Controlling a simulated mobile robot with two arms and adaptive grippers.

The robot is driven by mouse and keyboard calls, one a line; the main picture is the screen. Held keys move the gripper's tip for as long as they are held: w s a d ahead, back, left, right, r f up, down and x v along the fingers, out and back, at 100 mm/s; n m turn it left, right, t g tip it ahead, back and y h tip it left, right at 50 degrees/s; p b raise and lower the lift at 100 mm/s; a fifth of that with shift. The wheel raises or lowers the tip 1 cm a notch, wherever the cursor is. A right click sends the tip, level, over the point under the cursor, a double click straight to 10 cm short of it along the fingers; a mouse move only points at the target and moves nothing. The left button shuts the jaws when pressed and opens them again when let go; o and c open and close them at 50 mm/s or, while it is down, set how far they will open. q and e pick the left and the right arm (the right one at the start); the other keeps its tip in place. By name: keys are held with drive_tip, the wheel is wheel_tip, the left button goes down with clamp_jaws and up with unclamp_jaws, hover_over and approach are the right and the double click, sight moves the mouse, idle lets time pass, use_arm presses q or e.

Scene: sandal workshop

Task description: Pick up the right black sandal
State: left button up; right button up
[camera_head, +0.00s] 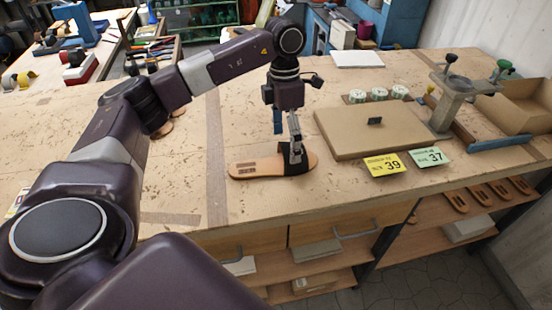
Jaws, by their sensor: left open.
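A sandal (256,169) with a tan footbed, dark edge and black strap lies flat on the wooden workbench (190,180). Its strap end points right. It is the only black-strapped sandal I can make out on the bench top. My left gripper (288,143) points down over the strap end, with its fingers apart. One finger overlaps the strap in the picture and partly hides it. I cannot tell whether it touches the strap. My right gripper is out of view.
A brown board (352,138) lies right of the sandal, with yellow (385,165) and green (429,157) number cards at its front edge. A metal press (450,95) and an open cardboard box (515,108) stand further right. The bench left of the sandal is clear.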

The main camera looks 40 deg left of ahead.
sight(274, 157)
use_arm(q)
wheel_tip(274, 157, down, 2)
drive_tip(key=shift+f+p, duration=0.25)
drive_tip(key=shift+p, duration=0.05)
drive_tip(key=shift+f, duration=0.35)
drive_tip(key=shift+d, duration=0.1)
drive_tip(key=c, duration=1.6)
drive_tip(key=shift+c, duration=0.3)
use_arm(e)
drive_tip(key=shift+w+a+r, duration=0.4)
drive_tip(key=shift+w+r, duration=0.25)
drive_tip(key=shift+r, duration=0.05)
